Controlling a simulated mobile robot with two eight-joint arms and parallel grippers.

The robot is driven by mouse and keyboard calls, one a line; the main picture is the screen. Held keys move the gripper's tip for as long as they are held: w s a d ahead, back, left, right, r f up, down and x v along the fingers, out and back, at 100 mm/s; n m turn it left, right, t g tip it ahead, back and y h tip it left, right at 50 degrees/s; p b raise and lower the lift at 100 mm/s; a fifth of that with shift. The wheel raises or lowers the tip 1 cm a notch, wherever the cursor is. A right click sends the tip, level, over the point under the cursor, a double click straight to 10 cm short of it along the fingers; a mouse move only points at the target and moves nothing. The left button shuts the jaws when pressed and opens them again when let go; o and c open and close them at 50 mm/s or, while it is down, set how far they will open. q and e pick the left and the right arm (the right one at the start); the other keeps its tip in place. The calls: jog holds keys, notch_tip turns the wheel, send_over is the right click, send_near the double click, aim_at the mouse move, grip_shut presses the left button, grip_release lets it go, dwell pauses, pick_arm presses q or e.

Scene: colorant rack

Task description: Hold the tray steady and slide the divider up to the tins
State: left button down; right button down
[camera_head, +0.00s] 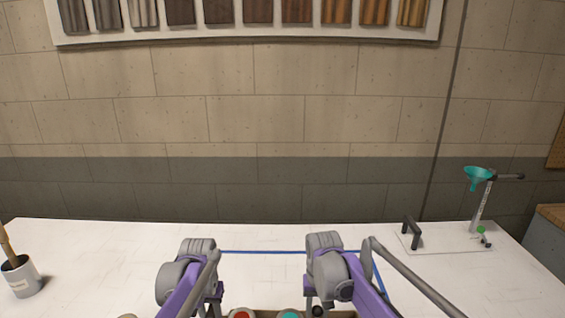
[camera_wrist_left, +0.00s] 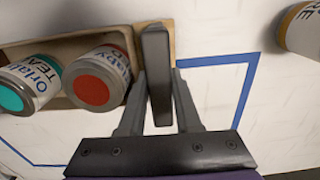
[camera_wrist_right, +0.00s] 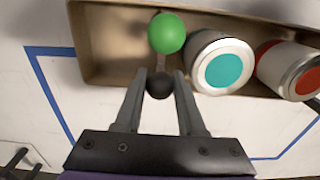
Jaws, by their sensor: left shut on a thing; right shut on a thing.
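The wooden tray (camera_wrist_right: 95,45) lies on the white table and is mostly below the head view. It holds a red-lidded tin (camera_wrist_left: 95,82) and a teal-lidded tin (camera_wrist_right: 220,65), side by side. My left gripper (camera_wrist_left: 158,85) is shut on a dark upright handle (camera_wrist_left: 156,50) at the tray's end by the red-lidded tin. My right gripper (camera_wrist_right: 158,82) is shut on a black knob (camera_wrist_right: 159,86). A green ball (camera_wrist_right: 167,33) lies beyond it. A thin divider (camera_wrist_right: 161,62) seems to run between them, beside the teal-lidded tin; whether they touch is unclear.
A blue line (camera_head: 262,252) marks an outline on the table around the tray. A tin with an orange band (camera_wrist_left: 302,28) stands outside the tray. A grey pot (camera_head: 20,276) is at far left, and a stand with a teal funnel (camera_head: 478,178) at back right.

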aim_at(290, 313)
pick_arm(q)
jog(key=shift+d, duration=0.1)
pick_arm(e)
jog(key=shift+a, duration=1.5)
jog(key=shift+a, duration=1)
jog(key=shift+a, duration=1.05)
